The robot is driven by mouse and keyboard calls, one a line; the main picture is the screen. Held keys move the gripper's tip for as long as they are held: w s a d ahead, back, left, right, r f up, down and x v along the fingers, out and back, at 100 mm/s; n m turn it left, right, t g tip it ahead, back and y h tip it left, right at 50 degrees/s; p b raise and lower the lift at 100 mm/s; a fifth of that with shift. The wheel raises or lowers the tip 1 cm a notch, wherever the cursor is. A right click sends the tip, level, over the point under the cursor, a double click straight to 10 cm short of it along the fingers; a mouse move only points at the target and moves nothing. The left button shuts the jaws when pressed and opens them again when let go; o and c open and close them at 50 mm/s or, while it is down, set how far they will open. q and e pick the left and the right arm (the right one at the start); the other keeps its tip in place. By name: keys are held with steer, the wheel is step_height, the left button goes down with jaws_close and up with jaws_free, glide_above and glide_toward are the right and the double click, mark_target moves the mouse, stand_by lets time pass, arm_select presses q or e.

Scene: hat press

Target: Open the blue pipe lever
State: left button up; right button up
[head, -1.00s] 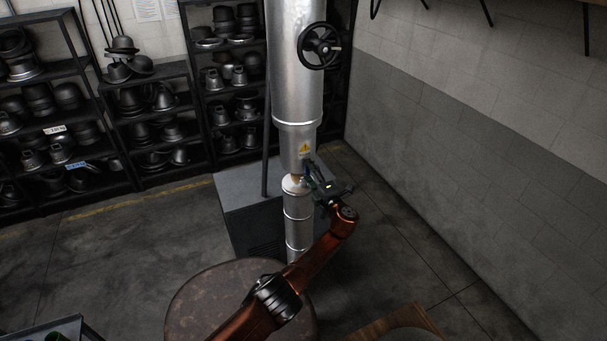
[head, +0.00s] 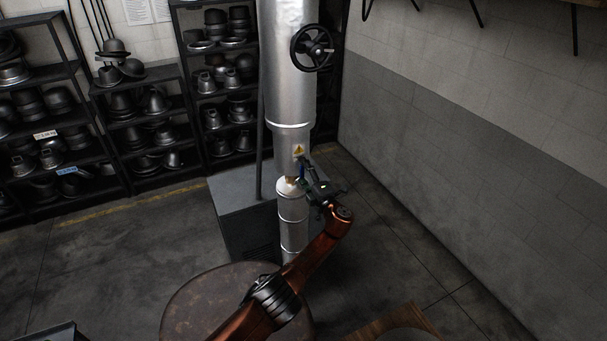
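The blue pipe lever (head: 302,171) shows only as a small blue patch beside the silver pipe (head: 292,208), just below the yellow warning label (head: 299,150). A brass-coloured fitting (head: 291,181) sits at the pipe joint next to it. My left gripper (head: 308,170) is at the lever, to the right of the pipe, with its dark fingers pointing up and left. The fingers hide most of the lever. I cannot tell whether they are closed on it. My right gripper is not in view.
A black handwheel (head: 312,48) is higher on the pipe. A grey metal box (head: 238,205) stands behind the pipe, and a round rusty table (head: 200,300) is in front. Shelves of hat moulds (head: 130,105) line the back. Floor at right is open.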

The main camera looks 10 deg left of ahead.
arm_select(q)
steer(key=shift+f, duration=0.1)
steer(key=shift+v, duration=0.95)
steer(key=shift+s+d+r, duration=0.25)
steer(key=shift+s+d, duration=0.05)
steer(key=shift+s, duration=0.2)
steer(key=shift+s+d+r, duration=0.25)
steer(key=shift+s+d, duration=0.05)
steer(key=shift+s, duration=0.2)
steer(key=f+v, duration=0.1)
steer(key=v, duration=0.6)
steer(key=shift+s+d, duration=0.25)
steer(key=shift+s, duration=0.1)
